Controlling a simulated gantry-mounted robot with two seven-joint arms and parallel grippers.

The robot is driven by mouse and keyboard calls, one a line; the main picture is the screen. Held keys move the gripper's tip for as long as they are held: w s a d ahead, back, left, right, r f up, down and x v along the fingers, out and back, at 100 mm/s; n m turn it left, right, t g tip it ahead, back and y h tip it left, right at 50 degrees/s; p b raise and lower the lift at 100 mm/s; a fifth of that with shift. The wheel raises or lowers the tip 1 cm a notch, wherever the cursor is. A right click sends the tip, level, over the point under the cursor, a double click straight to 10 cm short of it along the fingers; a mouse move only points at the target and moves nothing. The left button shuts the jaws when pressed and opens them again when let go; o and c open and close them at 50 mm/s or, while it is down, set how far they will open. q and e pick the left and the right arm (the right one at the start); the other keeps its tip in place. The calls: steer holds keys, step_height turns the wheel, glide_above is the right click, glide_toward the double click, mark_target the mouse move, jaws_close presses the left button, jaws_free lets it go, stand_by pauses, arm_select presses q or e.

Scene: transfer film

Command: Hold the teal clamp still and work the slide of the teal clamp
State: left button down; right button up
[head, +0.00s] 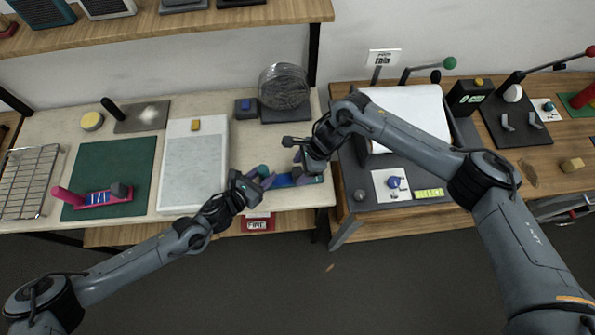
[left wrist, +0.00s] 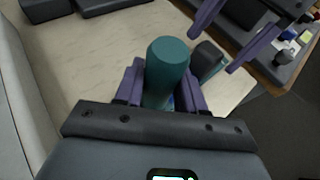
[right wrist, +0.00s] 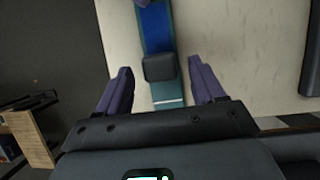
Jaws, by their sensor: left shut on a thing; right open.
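The teal clamp (head: 284,181) lies on the pale bench near its front right corner. Its rounded teal end (left wrist: 167,66) stands between the fingers of my left gripper (left wrist: 160,88), which is shut on it. In the right wrist view the clamp shows a blue bar (right wrist: 155,28) and a dark block, the slide (right wrist: 159,67), on a teal strip. My right gripper (right wrist: 165,88) is open, with one finger on each side of the clamp's slide end and gaps to both. In the head view my grippers partly hide the clamp.
A white-framed grey panel (head: 194,165) lies left of the clamp. A pink clamp (head: 95,198) rests on a green mat (head: 133,160) further left. A round mesh device (head: 284,90) stands behind. A gap separates this bench from the wooden one at right.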

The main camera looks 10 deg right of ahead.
mark_target(299, 171)
steer(key=shift+x, duration=1.6)
steer(key=shift+d, duration=0.1)
jaws_close()
steer(key=d, duration=0.5)
steer(key=shift+s+d, duration=0.1)
steer(key=shift+d, duration=0.15)
steer(key=shift+a, duration=0.1)
arm_select(q)
steer(key=shift+a, duration=0.1)
arm_select(e)
jaws_free()
